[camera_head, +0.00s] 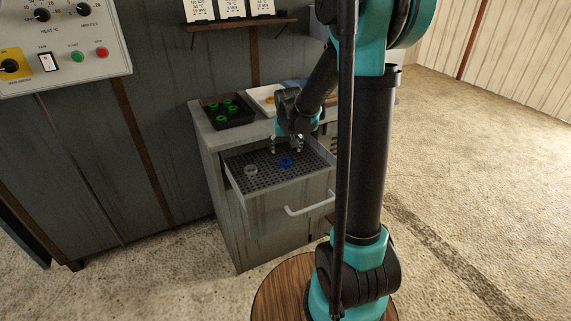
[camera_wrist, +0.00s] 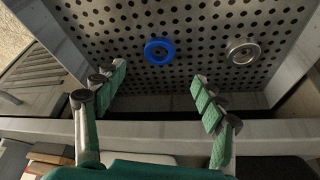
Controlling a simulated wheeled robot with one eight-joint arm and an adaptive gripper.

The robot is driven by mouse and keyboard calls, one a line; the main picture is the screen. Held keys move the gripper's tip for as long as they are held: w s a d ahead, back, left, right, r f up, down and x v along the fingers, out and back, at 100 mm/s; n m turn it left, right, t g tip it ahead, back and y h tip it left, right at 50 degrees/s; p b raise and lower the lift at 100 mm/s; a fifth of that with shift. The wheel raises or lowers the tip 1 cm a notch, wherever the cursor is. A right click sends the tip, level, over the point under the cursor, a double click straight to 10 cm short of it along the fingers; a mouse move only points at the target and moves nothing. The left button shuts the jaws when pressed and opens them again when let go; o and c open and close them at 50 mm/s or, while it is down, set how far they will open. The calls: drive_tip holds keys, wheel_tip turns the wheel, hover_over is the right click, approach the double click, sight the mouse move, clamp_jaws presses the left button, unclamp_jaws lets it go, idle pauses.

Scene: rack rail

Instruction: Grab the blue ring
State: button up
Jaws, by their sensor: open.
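The blue ring (camera_head: 285,162) lies flat on the perforated floor of the open drawer (camera_head: 262,185). It also shows in the wrist view (camera_wrist: 159,40), beyond my fingertips and a little left of the middle of the picture. My gripper (camera_head: 290,146) is above the back part of the drawer, close to the ring in the head view. In the wrist view my gripper (camera_wrist: 158,84) is open, its two green-padded fingers wide apart with nothing between them. The ring is not touched by either finger.
A grey metal ring (camera_wrist: 243,51) lies in the drawer beside the blue one. A black tray (camera_head: 227,112) with several green rings and a white tray (camera_head: 262,101) stand on the cabinet top. Drawer walls and the cabinet edge are close to my fingers.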

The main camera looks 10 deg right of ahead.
sight(286, 159)
drive_tip(key=shift+x, duration=4.5)
drive_tip(key=shift+c, duration=0.3)
drive_tip(key=c, duration=1.2)
